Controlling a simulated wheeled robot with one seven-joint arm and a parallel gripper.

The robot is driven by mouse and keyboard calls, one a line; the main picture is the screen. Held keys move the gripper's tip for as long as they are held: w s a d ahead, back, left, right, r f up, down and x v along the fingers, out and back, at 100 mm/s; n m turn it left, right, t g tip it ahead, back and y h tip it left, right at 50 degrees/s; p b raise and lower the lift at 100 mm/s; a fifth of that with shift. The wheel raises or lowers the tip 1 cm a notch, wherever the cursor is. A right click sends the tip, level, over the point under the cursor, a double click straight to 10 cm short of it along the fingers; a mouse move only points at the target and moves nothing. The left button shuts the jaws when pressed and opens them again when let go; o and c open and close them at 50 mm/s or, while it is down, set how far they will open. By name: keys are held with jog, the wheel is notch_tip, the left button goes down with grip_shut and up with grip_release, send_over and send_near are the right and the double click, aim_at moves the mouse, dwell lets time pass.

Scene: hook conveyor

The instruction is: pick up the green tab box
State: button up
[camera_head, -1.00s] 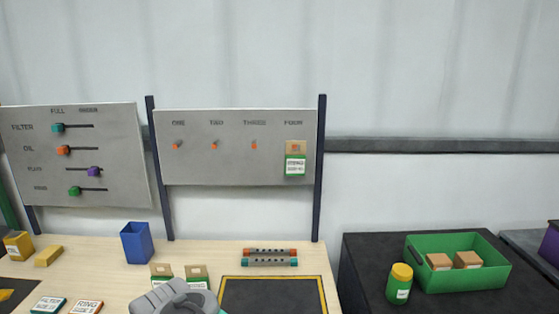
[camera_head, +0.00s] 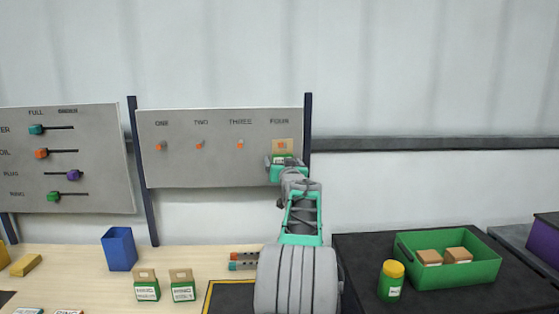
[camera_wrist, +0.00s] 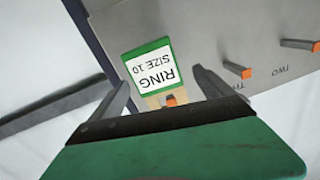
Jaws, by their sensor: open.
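A green box with a tan hang tab hangs on the orange hook under FOUR on the grey hook board; its tab (camera_head: 283,147) shows above my gripper. In the wrist view the box (camera_wrist: 150,62) appears upside down, with a white label reading RING SIZE 10. My gripper (camera_head: 281,163) is at this box and hides most of it in the head view. In the wrist view my gripper (camera_wrist: 160,78) is open, with one finger on each side of the box. I cannot tell whether either finger touches it. Two similar green boxes (camera_head: 147,285) (camera_head: 183,285) stand on the table.
Hooks ONE, TWO and THREE on the board (camera_head: 215,170) are empty. A dark post (camera_head: 307,125) stands close right of the box. A blue bin (camera_head: 119,249) is on the table. A green crate (camera_head: 470,274) and yellow-lidded jar (camera_head: 391,281) are at right.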

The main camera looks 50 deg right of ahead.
aim_at(281, 159)
jog(key=p+x, duration=0.1)
jog(key=x, duration=0.3)
jog(key=shift+w+a+r, duration=0.1)
jog(key=shift+a+r, duration=0.05)
jog(key=shift+a, duration=0.1)
jog(key=shift+c, duration=0.2)
jog(key=c, duration=1.3)
jog(key=shift+c, duration=1.2)
jog(key=shift+r, duration=0.15)
